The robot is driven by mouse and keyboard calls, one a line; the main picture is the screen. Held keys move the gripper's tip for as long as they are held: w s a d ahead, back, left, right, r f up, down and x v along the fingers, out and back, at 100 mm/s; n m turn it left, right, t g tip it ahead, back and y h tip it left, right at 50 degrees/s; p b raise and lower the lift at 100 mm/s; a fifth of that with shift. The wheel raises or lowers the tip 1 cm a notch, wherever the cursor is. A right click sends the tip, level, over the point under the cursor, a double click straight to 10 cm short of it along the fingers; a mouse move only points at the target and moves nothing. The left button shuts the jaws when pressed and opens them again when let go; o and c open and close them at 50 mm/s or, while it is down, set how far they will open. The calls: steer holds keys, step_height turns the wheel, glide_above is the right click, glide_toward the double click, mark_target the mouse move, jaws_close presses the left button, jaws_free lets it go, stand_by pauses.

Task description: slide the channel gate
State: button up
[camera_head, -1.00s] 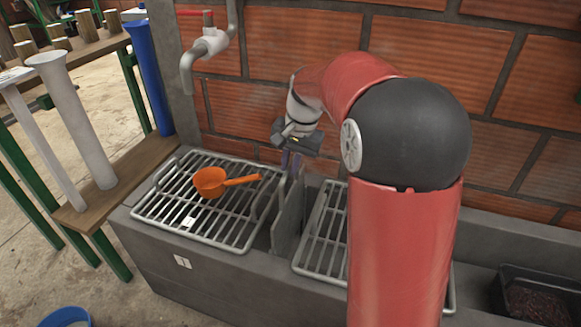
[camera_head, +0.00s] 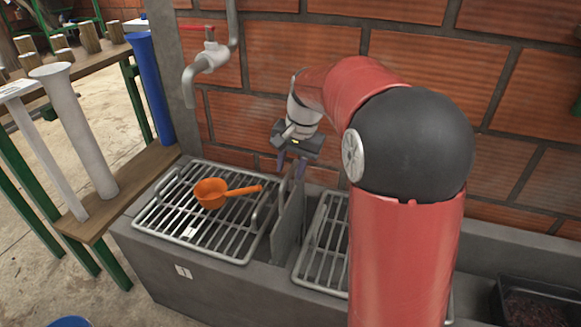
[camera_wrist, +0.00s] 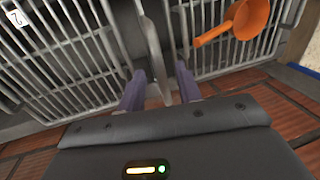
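The channel gate (camera_head: 288,218) is a thin grey upright plate standing across the concrete channel between two metal grates. My gripper (camera_head: 291,165) is at the gate's upper back end, near the brick wall, pointing down. In the wrist view my gripper (camera_wrist: 160,92) has its two purple-grey fingers apart, with the edge of the gate (camera_wrist: 152,45) running in between them. Gaps show beside the gate, and I cannot tell whether either finger touches it. The gate's lower part is hidden in the channel.
An orange ladle (camera_head: 212,193) lies on the left grate (camera_head: 165,222), whose raised handle is close to the gate. The right grate (camera_head: 322,240) is partly hidden by my arm. A tap (camera_head: 205,62) juts from the wall at upper left. A dark tray (camera_head: 540,300) is at right.

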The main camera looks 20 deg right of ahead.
step_height(320, 180, up, 7)
steer(key=d, duration=0.1)
steer(key=shift+s, duration=0.4)
steer(key=shift+d, duration=0.1)
steer(key=s+a+f+n+t+h, duration=0.1)
steer(key=s+f+n+t, duration=0.1)
steer(key=s, duration=1)
steer(key=s+f+n+t, duration=0.1)
steer(key=s+n, duration=0.3)
steer(key=s, duration=0.9)
steer(key=shift+s+a+f+n+t+h, duration=0.2)
steer(key=shift+a+f+n+t+h, duration=0.2)
steer(key=shift+t, duration=0.3)
steer(key=shift+d, duration=0.15)
